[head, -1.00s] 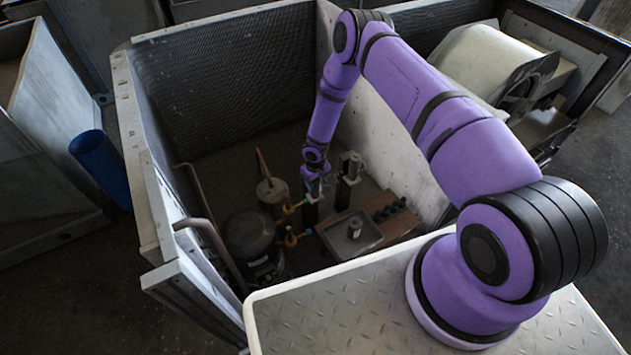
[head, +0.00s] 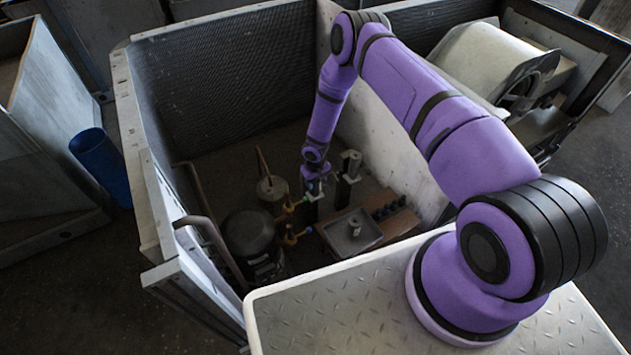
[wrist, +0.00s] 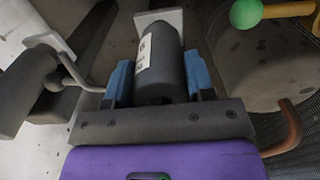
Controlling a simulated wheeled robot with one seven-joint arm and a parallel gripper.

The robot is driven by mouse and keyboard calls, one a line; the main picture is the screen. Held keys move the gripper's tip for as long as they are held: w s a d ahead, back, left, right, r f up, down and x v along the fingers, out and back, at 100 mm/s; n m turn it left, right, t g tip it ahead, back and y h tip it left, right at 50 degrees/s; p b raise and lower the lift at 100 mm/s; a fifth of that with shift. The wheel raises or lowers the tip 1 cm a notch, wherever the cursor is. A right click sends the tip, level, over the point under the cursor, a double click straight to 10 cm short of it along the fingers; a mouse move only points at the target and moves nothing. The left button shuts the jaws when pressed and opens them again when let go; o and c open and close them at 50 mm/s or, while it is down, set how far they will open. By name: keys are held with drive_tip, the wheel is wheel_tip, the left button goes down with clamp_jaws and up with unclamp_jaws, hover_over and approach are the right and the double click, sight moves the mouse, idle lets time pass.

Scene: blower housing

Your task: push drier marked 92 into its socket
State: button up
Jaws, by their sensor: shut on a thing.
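My gripper (wrist: 160,85) is shut on a dark grey cylinder, the drier (wrist: 163,65), with one blue finger on each side of it. A white label with small dark print runs along its side; I cannot read the number. The drier's far end lies against or in front of a pale square plate (wrist: 176,17); I cannot tell if they touch. In the head view my gripper (head: 315,183) is low inside the housing, beside pipes with yellow fittings (head: 291,205). The drier's lower end and the socket cannot be made out clearly there.
A black compressor (head: 248,235) and a pale canister (head: 271,188) stand left of my gripper. An upright post (head: 349,165) stands close on its right. A grey tray (head: 372,236) with a small part lies in front, beside a brown block (head: 402,222) with several dark pieces. Housing walls enclose this space.

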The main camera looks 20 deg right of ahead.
drive_tip(key=o, duration=1.2)
drive_tip(key=shift+o, duration=1.2)
drive_tip(key=shift+o, duration=0.2)
drive_tip(key=shift+w+d, duration=0.1)
drive_tip(key=shift+w, duration=0.05)
drive_tip(key=shift+r, duration=0.1)
drive_tip(key=shift+o, duration=0.6)
drive_tip(key=shift+w+r, duration=0.2)
drive_tip(key=shift+r, duration=0.65)
drive_tip(key=shift+s+r, duration=0.25)
drive_tip(key=shift+r, duration=0.9)
drive_tip(key=shift+s+r, duration=0.1)
drive_tip(key=shift+r, duration=1.3)
